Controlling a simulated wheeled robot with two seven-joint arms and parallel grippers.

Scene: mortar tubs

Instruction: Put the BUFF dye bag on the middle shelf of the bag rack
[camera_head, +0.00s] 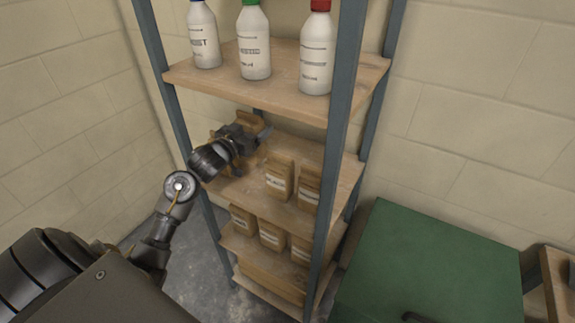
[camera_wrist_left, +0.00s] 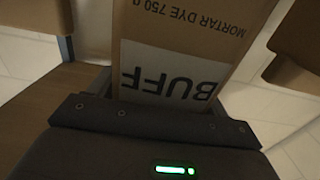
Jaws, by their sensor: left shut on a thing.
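The BUFF dye bag (camera_wrist_left: 175,55) is a brown bag with a white label in the left wrist view, its print upside down. My left gripper (camera_head: 248,143) is shut on it. In the head view a brown piece of a bag (camera_head: 250,121) shows behind the gripper, which hides most of it. The gripper is at the left part of the shelf (camera_head: 245,193) below the bottles, in the bag rack (camera_head: 341,115). I cannot tell whether the bag touches the board. My right gripper is not in view.
Two brown bags (camera_head: 278,180) stand on the same shelf to the right of my gripper. Several more bags (camera_head: 271,236) stand on the shelf below. White bottles (camera_head: 253,45) stand on the shelf above. A green lidded box (camera_head: 430,270) is right of the rack.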

